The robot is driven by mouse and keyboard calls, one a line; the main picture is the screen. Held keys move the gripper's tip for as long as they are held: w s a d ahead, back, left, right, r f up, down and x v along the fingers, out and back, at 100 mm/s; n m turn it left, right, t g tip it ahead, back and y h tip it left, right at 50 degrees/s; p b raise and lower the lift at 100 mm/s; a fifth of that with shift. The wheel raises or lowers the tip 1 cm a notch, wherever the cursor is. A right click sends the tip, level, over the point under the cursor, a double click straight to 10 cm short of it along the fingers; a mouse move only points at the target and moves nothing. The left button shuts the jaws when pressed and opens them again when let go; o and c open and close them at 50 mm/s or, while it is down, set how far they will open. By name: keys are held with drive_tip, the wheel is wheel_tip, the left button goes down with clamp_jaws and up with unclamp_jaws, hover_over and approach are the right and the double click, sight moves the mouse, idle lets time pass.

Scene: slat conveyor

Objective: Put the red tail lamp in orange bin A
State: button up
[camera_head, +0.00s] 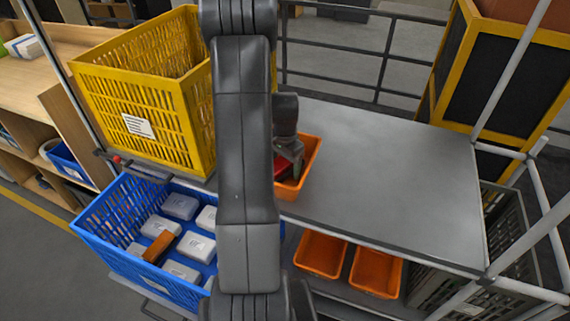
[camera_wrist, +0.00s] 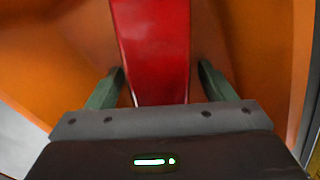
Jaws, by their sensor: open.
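The red tail lamp (camera_wrist: 152,50) lies inside an orange bin, seen close up in the wrist view between my two green fingers. In the head view a bit of the red lamp (camera_head: 281,168) shows inside the orange bin (camera_head: 308,165) on the grey table, partly hidden by my arm. My gripper (camera_wrist: 160,85) is open, with a finger on each side of the lamp and gaps between. It also shows in the head view (camera_head: 293,165), low over the bin. The orange bin wall (camera_wrist: 265,45) fills the wrist view around the lamp. I cannot read any letter on it.
A yellow crate (camera_head: 150,95) stands left of my arm. A blue crate (camera_head: 110,240) below holds several white boxes and a brown block. Two orange bins (camera_head: 320,253) (camera_head: 376,272) sit on the lower shelf. The grey tabletop (camera_head: 390,180) is clear to the right.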

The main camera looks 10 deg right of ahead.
wheel_tip(320, 180, up, 12)
drive_tip(key=shift+r, duration=0.15)
idle(0.4)
idle(1.3)
